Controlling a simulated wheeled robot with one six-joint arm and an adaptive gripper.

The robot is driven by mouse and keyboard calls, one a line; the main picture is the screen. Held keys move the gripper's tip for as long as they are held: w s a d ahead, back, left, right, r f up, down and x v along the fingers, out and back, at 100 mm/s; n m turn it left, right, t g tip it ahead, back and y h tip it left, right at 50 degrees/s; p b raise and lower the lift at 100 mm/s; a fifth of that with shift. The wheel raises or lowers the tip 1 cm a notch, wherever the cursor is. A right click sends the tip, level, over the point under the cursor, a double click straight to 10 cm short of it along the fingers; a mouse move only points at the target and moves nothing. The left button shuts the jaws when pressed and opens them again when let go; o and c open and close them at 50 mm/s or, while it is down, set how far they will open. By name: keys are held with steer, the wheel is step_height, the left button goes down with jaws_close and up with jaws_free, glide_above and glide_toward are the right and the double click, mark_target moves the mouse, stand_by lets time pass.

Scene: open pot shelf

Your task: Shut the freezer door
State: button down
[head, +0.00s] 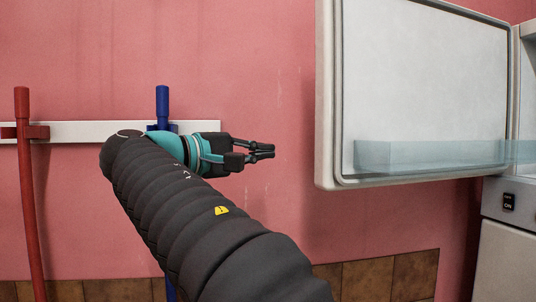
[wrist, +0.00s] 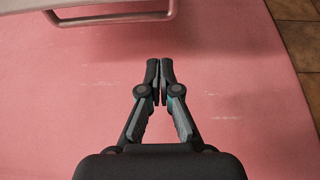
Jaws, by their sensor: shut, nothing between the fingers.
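The freezer door (head: 428,85) stands wide open in the head view, its pale inner side facing me, with a clear bin along its lower edge. The freezer body (head: 527,80) shows only as a strip at the right edge. My gripper (head: 273,151) is shut and empty, left of the door's free edge and apart from it. In the wrist view my gripper (wrist: 160,62) has its fingertips together in front of the pink wall. A pale edge with a rounded metal bar at the top left of that view may be part of the door (wrist: 85,8).
A white wall rail (head: 75,131) holds a red-handled tool (head: 24,190) and a blue-handled tool (head: 162,105). A lower unit with a switch (head: 508,201) stands below the freezer. Brown tiles (head: 385,277) line the wall's bottom. Open space lies between gripper and door.

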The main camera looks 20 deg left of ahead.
steer(key=w+d+b, duration=0.1)
steer(key=w+d, duration=0.2)
steer(key=d, duration=0.3)
steer(key=shift+w+d, duration=0.4)
stand_by(0.3)
